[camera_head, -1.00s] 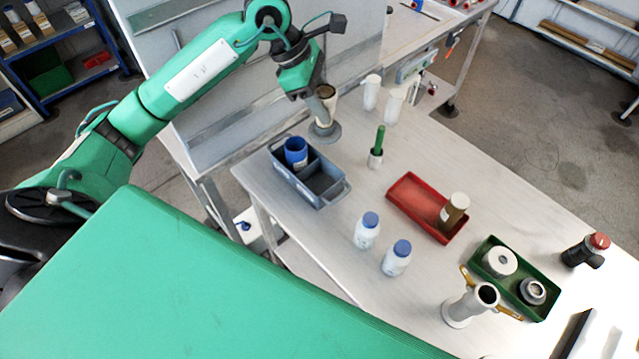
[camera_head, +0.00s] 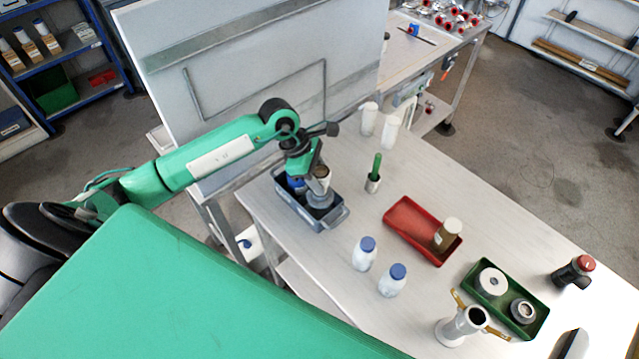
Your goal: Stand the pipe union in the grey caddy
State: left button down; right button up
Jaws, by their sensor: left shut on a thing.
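The grey caddy (camera_head: 327,222) stands near the left end of the table. A blue cup-like thing (camera_head: 296,183) is in its left compartment, partly hidden by my gripper. My left gripper (camera_head: 318,172) is shut on the pipe union (camera_head: 319,196), a grey flanged piece with a brownish top. The union is upright, with its wide flange at the caddy's right compartment. I cannot tell whether it touches the caddy floor. My right gripper is not in view.
A green-handled tool (camera_head: 375,172) in a small holder stands right of the caddy. Two white bottles with blue caps (camera_head: 364,254) stand in front. A red tray (camera_head: 411,222) holds a brown bottle. A green tray (camera_head: 541,318) holds round parts. White cylinders (camera_head: 369,118) stand behind.

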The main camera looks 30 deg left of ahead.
pick_arm(q)
notch_tip(320, 180, down, 4)
jog(key=shift+f+p, duration=0.2)
jog(key=shift+p, duration=0.55)
jog(key=shift+f, duration=0.1)
jog(key=shift+f+b, duration=0.65)
jog(key=shift+b, duration=0.25)
jog(key=c, duration=0.8)
grip_release()
jog(key=shift+o, duration=0.2)
